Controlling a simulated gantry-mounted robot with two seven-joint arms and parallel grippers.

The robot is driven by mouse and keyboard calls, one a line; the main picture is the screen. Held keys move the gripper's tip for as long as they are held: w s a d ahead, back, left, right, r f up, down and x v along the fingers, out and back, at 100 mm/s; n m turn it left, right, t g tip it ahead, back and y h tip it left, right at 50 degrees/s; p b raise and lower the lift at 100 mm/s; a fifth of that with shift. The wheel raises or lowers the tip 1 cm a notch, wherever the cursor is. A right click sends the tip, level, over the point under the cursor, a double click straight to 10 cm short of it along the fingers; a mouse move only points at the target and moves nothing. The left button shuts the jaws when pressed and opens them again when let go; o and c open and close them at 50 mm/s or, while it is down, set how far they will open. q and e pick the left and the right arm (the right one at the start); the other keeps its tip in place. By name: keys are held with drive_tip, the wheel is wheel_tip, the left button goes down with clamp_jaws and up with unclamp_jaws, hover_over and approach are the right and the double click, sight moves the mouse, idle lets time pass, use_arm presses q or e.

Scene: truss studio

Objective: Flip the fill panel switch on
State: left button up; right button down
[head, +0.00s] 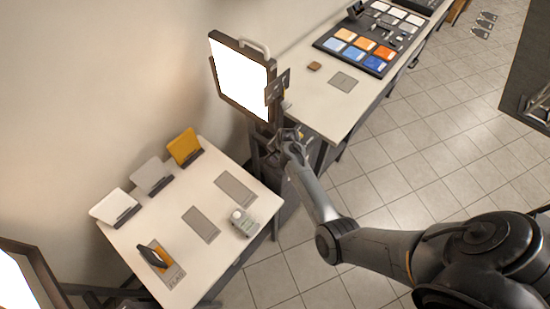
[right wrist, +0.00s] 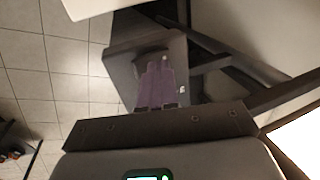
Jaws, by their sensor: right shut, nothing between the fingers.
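A lit white panel (head: 240,78) in a dark frame with a grey top handle stands in the upper middle of the head view. A small dark box (head: 277,88) is fixed at its right edge; I cannot make out a switch lever on it. A second lit panel (head: 14,284) shows at the lower left; I cannot tell by label which is the fill panel. My right gripper (head: 286,138) is shut and empty, just below the first panel and its box. Its closed fingers (right wrist: 157,85) show in the right wrist view; contact is unclear. My left gripper is not in view.
A white table (head: 215,165) at the lower left holds tilted cards (head: 152,174), a small meter (head: 242,222) and an orange-black item (head: 154,256). A back bench (head: 310,95) carries a board of colour swatches (head: 368,40). Tiled floor lies open to the right.

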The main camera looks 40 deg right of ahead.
wheel_tip(320, 180, up, 4)
drive_tip(key=p, duration=0.3)
drive_tip(key=shift+r, duration=0.3)
wheel_tip(320, 180, up, 9)
drive_tip(key=shift+f+b, duration=0.15)
drive_tip(key=shift+b, duration=0.25)
